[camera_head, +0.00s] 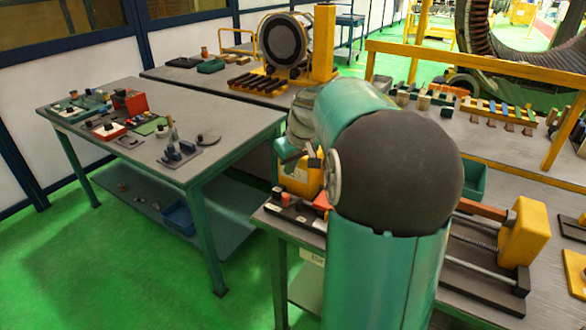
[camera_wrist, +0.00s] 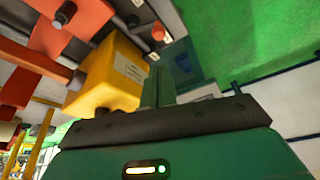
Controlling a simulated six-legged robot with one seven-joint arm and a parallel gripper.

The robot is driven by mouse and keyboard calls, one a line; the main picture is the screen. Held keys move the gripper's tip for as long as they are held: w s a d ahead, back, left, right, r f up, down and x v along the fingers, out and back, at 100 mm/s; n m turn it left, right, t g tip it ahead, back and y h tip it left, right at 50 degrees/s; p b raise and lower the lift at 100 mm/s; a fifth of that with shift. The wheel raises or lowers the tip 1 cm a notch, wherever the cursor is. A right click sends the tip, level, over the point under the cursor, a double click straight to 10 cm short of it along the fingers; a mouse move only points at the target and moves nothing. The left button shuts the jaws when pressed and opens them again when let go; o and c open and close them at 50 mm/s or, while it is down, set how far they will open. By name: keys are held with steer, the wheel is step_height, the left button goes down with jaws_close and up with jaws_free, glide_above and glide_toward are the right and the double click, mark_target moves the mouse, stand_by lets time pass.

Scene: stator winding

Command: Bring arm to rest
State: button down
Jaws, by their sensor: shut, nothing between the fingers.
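My arm (camera_head: 390,160), green with a dark rounded joint, stands large in the front middle of the head view. It is bent, and its far part is mostly hidden behind the dark joint. My gripper (camera_wrist: 158,75) shows in the wrist view as green fingers close together above a dark bar. It is shut and empty. A yellow block (camera_wrist: 108,78) on a device with red-orange parts is just left of the fingers in the wrist view. I cannot tell the gap between them.
A workbench (camera_head: 225,125) with small tools and parts stands to the left. A bench with a yellow-ended clamp device (camera_head: 524,232) is right of my arm. A large ring-shaped stator (camera_head: 284,40) stands behind. Green floor (camera_head: 120,270) is open at front left.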

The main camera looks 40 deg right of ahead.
steer(key=shift+w+f, duration=0.1)
steer(key=shift+w, duration=0.05)
steer(key=s+a+r, duration=0.3)
steer(key=s+a, duration=0.1)
steer(key=a, duration=0.6)
steer(key=s+a+r, duration=0.2)
steer(key=s+a, duration=0.3)
steer(key=a, duration=0.4)
steer(key=s+a+f+t, duration=0.1)
steer(key=s+a+f, duration=0.1)
steer(key=s+a, duration=0.7)
steer(key=s, duration=0.3)
steer(key=shift+s+a+f+n, duration=0.15)
steer(key=shift+a+f+n, duration=0.15)
